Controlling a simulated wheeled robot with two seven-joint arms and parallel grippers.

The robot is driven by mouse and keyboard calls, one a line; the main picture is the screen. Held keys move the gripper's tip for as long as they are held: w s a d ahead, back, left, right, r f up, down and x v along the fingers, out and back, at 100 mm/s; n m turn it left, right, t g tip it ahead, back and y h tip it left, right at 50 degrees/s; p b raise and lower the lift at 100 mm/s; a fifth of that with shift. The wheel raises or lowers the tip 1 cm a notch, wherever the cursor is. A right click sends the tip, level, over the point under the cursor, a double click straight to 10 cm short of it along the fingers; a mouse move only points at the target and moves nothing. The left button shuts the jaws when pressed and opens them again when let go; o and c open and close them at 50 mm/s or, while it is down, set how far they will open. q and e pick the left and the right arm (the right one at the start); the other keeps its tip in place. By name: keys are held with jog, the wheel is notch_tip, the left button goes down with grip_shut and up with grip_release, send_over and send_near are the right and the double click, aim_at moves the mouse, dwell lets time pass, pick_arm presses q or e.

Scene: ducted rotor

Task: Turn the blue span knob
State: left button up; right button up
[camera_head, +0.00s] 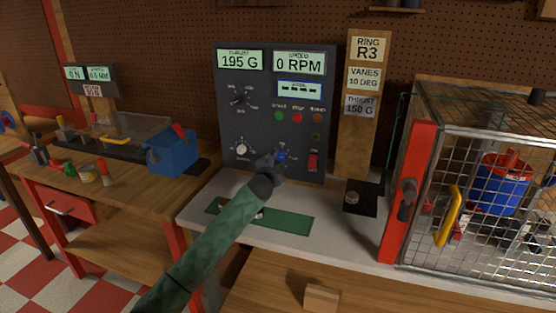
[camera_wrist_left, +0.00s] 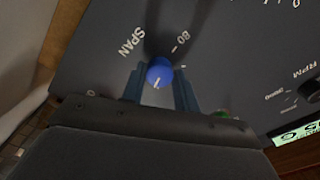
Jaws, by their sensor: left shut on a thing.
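The blue span knob (camera_wrist_left: 159,73) is on the dark control panel (camera_wrist_left: 235,45), beside the label SPAN, and has a white pointer line. In the head view the knob (camera_head: 282,156) shows low on the panel, just past the gripper. My left gripper (camera_head: 276,158) reaches the panel from the lower left, its green-sleeved arm crossing the bench. In the left wrist view its two fingers (camera_wrist_left: 158,85) stand on either side of the knob, shut on it. The panel's thrust display (camera_head: 240,60) reads 195 G and the speed display (camera_head: 299,63) reads 0 RPM. My right gripper is not in view.
A white knob (camera_head: 241,149) is left of the gripper and a red switch (camera_head: 313,162) right of it. A green mat (camera_head: 290,222) lies on the bench below. A wire cage (camera_head: 470,240) with a red post stands at the right. A sign board (camera_head: 357,140) reads THRUST 150 G.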

pick_arm(q)
jog(key=shift+m, duration=0.4)
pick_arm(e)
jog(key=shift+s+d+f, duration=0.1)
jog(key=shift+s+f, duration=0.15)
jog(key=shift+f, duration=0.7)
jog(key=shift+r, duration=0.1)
pick_arm(q)
jog(key=o, duration=1)
jog(key=shift+c, duration=0.2)
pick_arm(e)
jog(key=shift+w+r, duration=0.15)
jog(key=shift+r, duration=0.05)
pick_arm(q)
jog(key=shift+s+a+f, duration=0.1)
jog(key=shift+s, duration=0.4)
jog(key=b+v, duration=0.1)
jog(key=v, duration=0.5)
jog(key=shift+s+b, duration=0.4)
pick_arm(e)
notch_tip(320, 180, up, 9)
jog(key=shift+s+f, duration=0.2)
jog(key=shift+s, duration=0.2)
